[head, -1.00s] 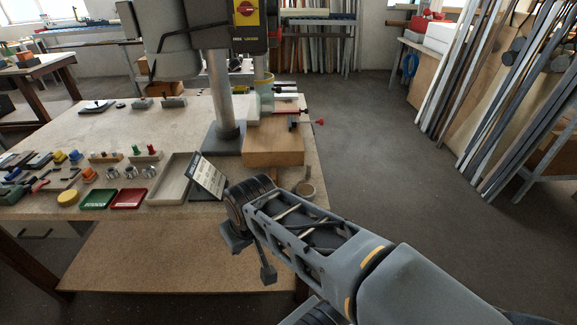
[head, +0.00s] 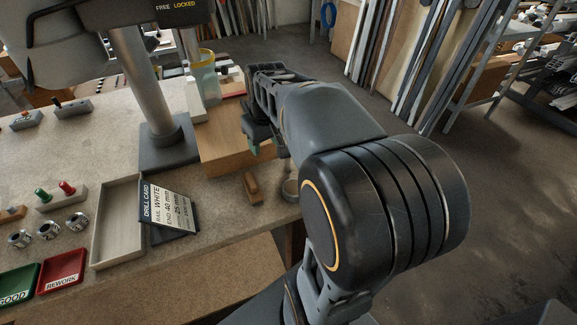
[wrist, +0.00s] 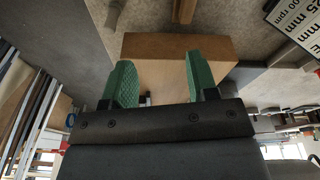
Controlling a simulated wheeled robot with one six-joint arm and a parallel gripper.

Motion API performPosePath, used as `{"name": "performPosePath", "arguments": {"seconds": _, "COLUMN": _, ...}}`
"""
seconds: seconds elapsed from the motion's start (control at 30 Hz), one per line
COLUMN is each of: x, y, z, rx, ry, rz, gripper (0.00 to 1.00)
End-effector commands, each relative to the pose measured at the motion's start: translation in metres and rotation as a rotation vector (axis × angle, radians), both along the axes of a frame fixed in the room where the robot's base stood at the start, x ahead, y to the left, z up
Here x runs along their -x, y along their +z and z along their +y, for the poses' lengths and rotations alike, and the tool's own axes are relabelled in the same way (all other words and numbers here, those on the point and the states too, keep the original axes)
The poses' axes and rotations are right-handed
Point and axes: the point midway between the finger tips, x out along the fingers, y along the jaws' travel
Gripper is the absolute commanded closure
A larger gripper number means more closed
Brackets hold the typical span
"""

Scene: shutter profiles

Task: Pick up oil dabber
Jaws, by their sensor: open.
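In the wrist view, a brown stick-like piece (wrist: 185,10), probably the same one, shows at the top edge, partly cut off. My gripper (head: 264,147) is above the bench by the wooden block, behind the dabber in the head view. Its green fingers (wrist: 163,80) are spread apart with nothing held, and the dabber lies beyond them. My arm hides part of the gripper in the head view.
The wooden block (head: 235,150) stands close to my gripper. The drill press column (head: 147,85), drill card (head: 167,208) and pale tray (head: 118,225) are to the left. A cup (head: 205,77) stands behind the block. The bench's front edge runs close by the dabber.

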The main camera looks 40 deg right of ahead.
Motion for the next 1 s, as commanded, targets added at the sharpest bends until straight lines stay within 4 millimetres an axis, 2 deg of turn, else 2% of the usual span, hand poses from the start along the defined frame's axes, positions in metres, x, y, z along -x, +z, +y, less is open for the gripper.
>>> {"name": "performPosePath", "arguments": {"seconds": 0.03, "x": -0.009, "y": -0.004, "z": -0.023, "rx": -0.005, "ry": -0.017, "rz": 0.018, "gripper": 0.47}}
{"name": "performPosePath", "arguments": {"seconds": 0.1, "x": -0.017, "y": -0.005, "z": -0.05, "rx": -0.011, "ry": -0.025, "rz": 0.038, "gripper": 0.47}}
{"name": "performPosePath", "arguments": {"seconds": 0.2, "x": -0.023, "y": -0.007, "z": -0.08, "rx": -0.02, "ry": -0.032, "rz": 0.058, "gripper": 0.47}}
{"name": "performPosePath", "arguments": {"seconds": 0.3, "x": -0.026, "y": -0.013, "z": -0.098, "rx": -0.027, "ry": -0.032, "rz": 0.07, "gripper": 0.47}}
{"name": "performPosePath", "arguments": {"seconds": 0.43, "x": -0.03, "y": -0.032, "z": -0.105, "rx": -0.03, "ry": -0.029, "rz": 0.076, "gripper": 0.47}}
{"name": "performPosePath", "arguments": {"seconds": 0.7, "x": -0.036, "y": -0.077, "z": -0.104, "rx": -0.03, "ry": -0.025, "rz": 0.075, "gripper": 0.47}}
{"name": "performPosePath", "arguments": {"seconds": 1.0, "x": -0.038, "y": -0.096, "z": -0.103, "rx": -0.029, "ry": -0.025, "rz": 0.073, "gripper": 0.47}}
